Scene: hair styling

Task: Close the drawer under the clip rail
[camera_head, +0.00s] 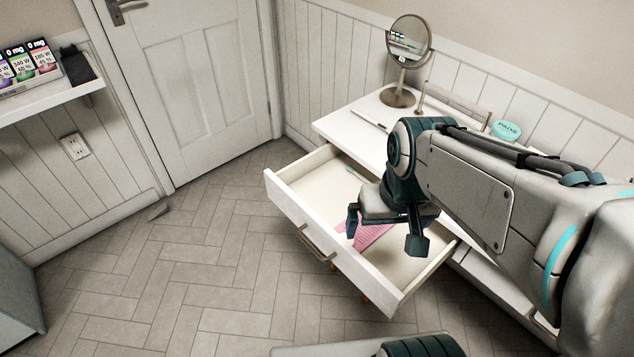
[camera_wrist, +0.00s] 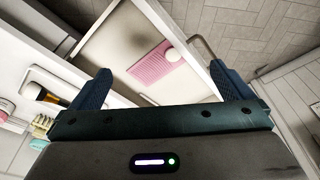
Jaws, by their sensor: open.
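The white drawer (camera_head: 285,213) is pulled well out of the white dressing table (camera_head: 345,130). Its front carries a metal bar handle (camera_head: 318,246), which also shows in the wrist view (camera_wrist: 201,47). My gripper (camera_head: 384,234) is open and empty above the drawer's inside, between the tabletop and the drawer front. In the wrist view its fingers (camera_wrist: 161,80) stand wide apart. A rail-like bar (camera_head: 456,103) stands at the tabletop's back; my arm hides part of the table.
A round mirror (camera_head: 409,42) and a turquoise pads tin (camera_head: 506,131) stand on the tabletop. A brush (camera_wrist: 46,93) shows in the wrist view. The tiled floor (camera_head: 190,270) before the drawer is clear. A wall shelf (camera_head: 50,100) with boxes is at left.

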